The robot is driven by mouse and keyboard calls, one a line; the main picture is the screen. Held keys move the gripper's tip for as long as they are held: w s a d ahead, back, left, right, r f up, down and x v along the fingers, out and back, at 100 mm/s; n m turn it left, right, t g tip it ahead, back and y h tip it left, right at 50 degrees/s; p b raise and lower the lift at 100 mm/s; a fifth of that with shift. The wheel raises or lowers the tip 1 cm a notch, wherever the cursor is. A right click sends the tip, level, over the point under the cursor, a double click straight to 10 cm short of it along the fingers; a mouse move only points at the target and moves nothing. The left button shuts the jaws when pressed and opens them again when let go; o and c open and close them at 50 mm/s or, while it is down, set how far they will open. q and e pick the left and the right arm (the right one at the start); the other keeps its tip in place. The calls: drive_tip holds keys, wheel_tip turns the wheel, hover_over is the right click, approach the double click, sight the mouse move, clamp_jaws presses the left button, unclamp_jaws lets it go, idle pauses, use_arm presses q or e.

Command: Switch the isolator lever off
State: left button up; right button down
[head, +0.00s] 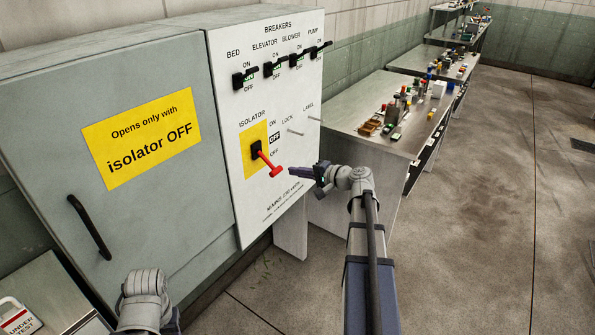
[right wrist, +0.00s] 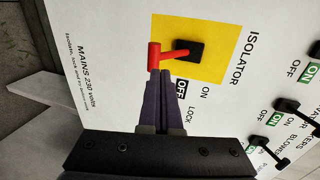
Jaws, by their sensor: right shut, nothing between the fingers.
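The isolator lever (head: 268,164) is red, with a crosswise grip at its end. It comes out of a black pivot on a yellow plate (head: 248,137) and slants down towards the lower OFF mark. A small window (head: 275,138) beside it reads OFF. In the right wrist view the lever (right wrist: 173,53) also shows. My right gripper (head: 291,171) is shut and empty, its fingertips just to the right of the red grip. In the right wrist view its fingertips (right wrist: 161,76) end at the grip; I cannot tell whether they touch. Of my left arm only a grey part shows.
Several black breaker levers (head: 278,66) sit above the isolator, with green ON windows. A grey cabinet door (head: 150,215) with a yellow sign is at left. Metal benches (head: 345,100) with small parts stand behind at right.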

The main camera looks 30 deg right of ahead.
use_arm(q)
drive_tip(key=shift+s+d+f, duration=0.15)
drive_tip(key=shift+s+d, duration=0.1)
drive_tip(key=shift+d, duration=0.05)
use_arm(e)
drive_tip(key=s+d, duration=0.4)
drive_tip(key=s, duration=0.6)
drive_tip(key=shift+f, duration=0.15)
drive_tip(key=shift+d, duration=0.1)
